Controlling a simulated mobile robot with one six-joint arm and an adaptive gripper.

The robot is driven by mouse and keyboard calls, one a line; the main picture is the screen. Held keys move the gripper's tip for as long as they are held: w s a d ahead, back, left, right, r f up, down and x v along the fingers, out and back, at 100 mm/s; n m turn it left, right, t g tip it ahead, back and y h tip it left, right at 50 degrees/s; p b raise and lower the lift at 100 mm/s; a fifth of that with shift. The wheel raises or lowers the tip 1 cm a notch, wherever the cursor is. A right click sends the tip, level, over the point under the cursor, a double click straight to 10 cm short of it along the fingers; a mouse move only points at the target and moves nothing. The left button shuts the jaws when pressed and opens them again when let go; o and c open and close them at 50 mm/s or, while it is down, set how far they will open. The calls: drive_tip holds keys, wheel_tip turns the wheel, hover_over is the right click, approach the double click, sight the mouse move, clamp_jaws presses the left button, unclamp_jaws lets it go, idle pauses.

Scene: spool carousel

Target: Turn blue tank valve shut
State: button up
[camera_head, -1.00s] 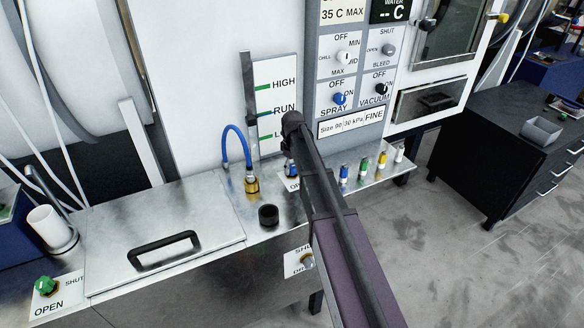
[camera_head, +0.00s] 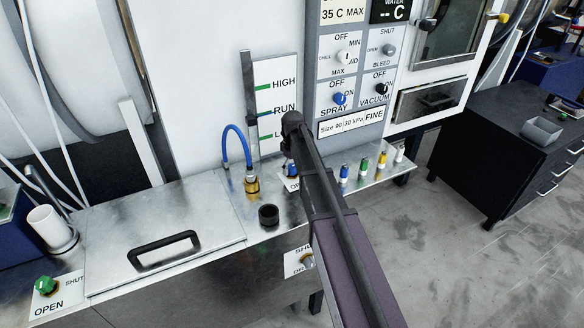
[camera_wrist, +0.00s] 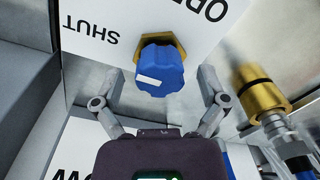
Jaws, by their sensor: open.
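The blue tank valve knob (camera_wrist: 160,68) sits on a brass hex fitting on a white plate (camera_wrist: 100,25) marked SHUT and OPEN, upside down in the wrist view. The white mark on the knob's face lies at its left, on the SHUT side. My gripper (camera_wrist: 160,88) is open, with one finger on each side of the knob; a gap shows on both sides. In the head view the blue valve (camera_head: 290,171) is mostly hidden behind my arm.
Several coloured small fittings (camera_head: 363,168) line the shelf to the right. A lidded steel tank (camera_head: 165,255) is at left.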

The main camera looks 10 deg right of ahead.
sight(293, 167)
drive_tip(key=shift+m, duration=0.6)
drive_tip(key=m, duration=0.7)
drive_tip(key=shift+m, duration=0.4)
drive_tip(key=m, duration=0.9)
wheel_tip(293, 167, up, 14)
drive_tip(key=p, duration=1.4)
drive_tip(key=s+n, duration=0.9)
drive_tip(key=s, duration=1.7)
drive_tip(key=shift+s+a+f, duration=0.2)
drive_tip(key=shift+s+a, duration=0.05)
drive_tip(key=shift+s, duration=0.05)
idle(0.5)
